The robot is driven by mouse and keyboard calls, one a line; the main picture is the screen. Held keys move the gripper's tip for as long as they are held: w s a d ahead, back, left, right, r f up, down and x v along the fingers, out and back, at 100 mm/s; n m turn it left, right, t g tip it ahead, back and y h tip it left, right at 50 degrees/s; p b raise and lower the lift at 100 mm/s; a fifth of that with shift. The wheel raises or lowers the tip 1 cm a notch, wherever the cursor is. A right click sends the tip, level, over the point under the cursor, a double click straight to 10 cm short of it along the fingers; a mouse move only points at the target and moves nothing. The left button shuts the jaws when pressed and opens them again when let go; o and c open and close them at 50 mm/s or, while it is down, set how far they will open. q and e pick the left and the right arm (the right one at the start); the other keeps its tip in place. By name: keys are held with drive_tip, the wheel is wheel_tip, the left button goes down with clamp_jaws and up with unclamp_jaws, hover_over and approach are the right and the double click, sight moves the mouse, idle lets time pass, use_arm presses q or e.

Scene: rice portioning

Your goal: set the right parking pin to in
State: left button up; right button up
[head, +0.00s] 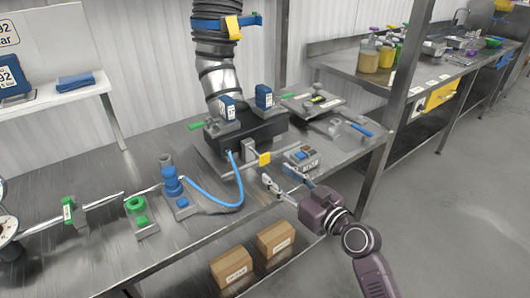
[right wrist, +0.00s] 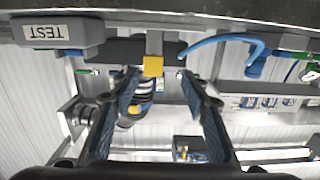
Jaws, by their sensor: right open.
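A small yellow block (head: 264,158) on a grey metal bracket, apparently the right parking pin's handle, is at the front of the dark machine base on the bench. It also shows as a yellow block (right wrist: 153,52) in the right wrist view, close to the line between the fingertips. My right gripper (head: 277,173) is open and empty, just in front of the yellow block at the bench's front edge. In the right wrist view its two blue-padded fingers (right wrist: 159,75) are spread to either side, apparently apart from the block. The pin's depth in its hole cannot be told.
A grey button box (head: 301,158) stands right of the yellow block; its TEST label shows in the wrist view (right wrist: 46,31). A blue hose (head: 214,205) curves left of it to a blue fitting (head: 172,182). Cardboard boxes (head: 275,239) sit under the bench.

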sight(266, 156)
drive_tip(key=shift+w+d+r+t, duration=0.1)
drive_tip(key=shift+w+r+t, duration=0.1)
drive_tip(key=shift+r, duration=0.2)
drive_tip(key=shift+w+r+t, duration=0.1)
drive_tip(key=shift+r+t, duration=0.1)
drive_tip(key=shift+r, duration=0.15)
drive_tip(key=shift+w+r, duration=0.15)
drive_tip(key=shift+w, duration=0.1)
drive_tip(key=x, duration=0.6)
drive_tip(key=shift+w+p, duration=0.25)
drive_tip(key=shift+p, duration=0.15)
drive_tip(key=shift+w+a, duration=0.45)
drive_tip(key=shift+w, duration=0.1)
use_arm(q)
drive_tip(key=shift+r, duration=0.45)
drive_tip(key=shift+s, duration=0.15)
drive_tip(key=shift+s, duration=0.1)
use_arm(e)
clamp_jaws()
